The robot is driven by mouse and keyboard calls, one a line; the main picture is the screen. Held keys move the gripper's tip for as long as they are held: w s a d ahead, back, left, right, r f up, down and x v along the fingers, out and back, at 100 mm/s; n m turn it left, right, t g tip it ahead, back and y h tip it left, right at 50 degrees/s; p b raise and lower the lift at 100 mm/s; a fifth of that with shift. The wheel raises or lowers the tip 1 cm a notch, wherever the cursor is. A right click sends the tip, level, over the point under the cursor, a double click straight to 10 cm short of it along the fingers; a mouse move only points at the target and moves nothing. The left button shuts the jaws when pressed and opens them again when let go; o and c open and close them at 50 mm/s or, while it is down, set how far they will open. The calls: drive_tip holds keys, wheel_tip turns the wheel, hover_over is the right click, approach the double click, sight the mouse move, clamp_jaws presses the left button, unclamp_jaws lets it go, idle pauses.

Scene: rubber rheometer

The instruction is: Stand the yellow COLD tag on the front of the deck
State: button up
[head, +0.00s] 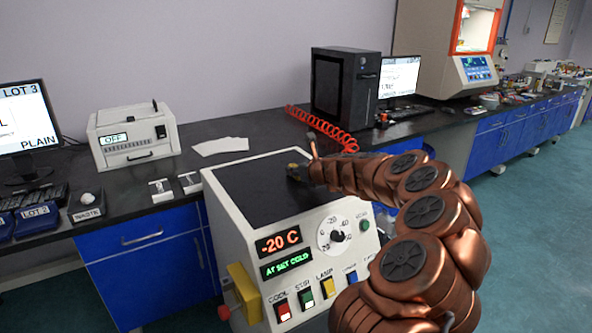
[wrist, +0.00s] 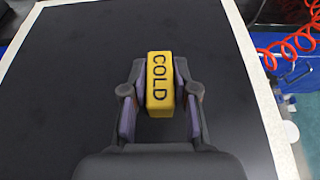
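The yellow COLD tag (wrist: 160,85) is between the two fingers of my gripper (wrist: 160,75) in the wrist view, its lettered face toward the camera. The fingertips appear to press on its two sides. In the head view my gripper (head: 298,172) is over the right rear part of the black deck (head: 255,190), and only a little yellow shows there. I cannot tell whether the tag touches the deck. The deck is the flat top of the white rheometer; its front part is bare.
The rheometer front has a display (head: 278,243) reading -20 C, a dial (head: 333,235) and several coloured switches. A yellow block (head: 243,292) with a red knob sits at its left side. A red coiled hose (head: 325,128) lies behind. A black computer tower (head: 345,85) stands farther back.

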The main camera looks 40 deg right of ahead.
drive_tip(key=o, duration=0.3)
drive_tip(key=shift+r, duration=0.15)
drive_tip(key=shift+s+r, duration=0.1)
drive_tip(key=shift+r, duration=0.05)
drive_tip(key=v, duration=1.1)
drive_tip(key=shift+s+r, duration=0.2)
drive_tip(key=shift+s, duration=0.15)
